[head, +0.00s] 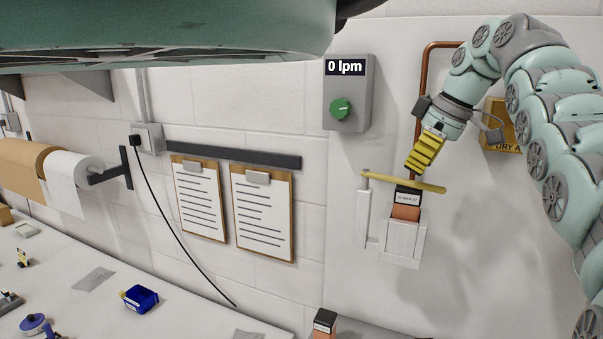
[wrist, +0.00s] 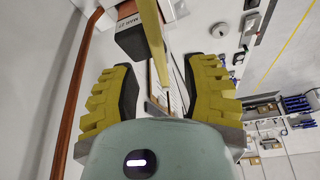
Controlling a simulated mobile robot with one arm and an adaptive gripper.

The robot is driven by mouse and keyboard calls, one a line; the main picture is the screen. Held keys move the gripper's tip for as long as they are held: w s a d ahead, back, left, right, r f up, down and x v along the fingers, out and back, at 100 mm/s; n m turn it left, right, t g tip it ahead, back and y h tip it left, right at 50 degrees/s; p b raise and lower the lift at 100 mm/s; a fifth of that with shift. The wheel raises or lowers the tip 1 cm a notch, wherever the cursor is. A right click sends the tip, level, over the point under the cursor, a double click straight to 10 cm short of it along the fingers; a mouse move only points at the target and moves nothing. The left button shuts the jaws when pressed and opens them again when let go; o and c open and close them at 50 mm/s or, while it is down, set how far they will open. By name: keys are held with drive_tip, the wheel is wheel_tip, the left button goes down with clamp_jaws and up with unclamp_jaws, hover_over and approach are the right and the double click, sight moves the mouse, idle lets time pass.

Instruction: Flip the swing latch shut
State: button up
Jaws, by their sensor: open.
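The swing latch is a long yellow bar (head: 385,178) that lies roughly level at the top of a white post (head: 364,215) on the wall panel. In the head view it crosses the top of an orange and black block (head: 406,212) with a white label. I cannot tell whether the bar touches the block. My gripper (head: 412,168) has yellow ribbed fingers and is just above the bar. In the wrist view the open fingers (wrist: 160,68) stand on either side of the bar (wrist: 150,35), with gaps showing; the labelled block (wrist: 130,36) is beside it.
The block sits in a white holder (head: 400,245) on the panel. A copper pipe (head: 424,80) runs behind my arm. A grey box with a green knob (head: 341,108) reads 0 lpm. A yellow box (head: 497,108) is behind my arm. Another block (head: 324,322) stands below.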

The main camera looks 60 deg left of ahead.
sight(409, 180)
drive_tip(key=shift+p+x, duration=1.2)
drive_tip(key=shift+x, duration=0.8)
drive_tip(key=shift+w, duration=0.1)
clamp_jaws()
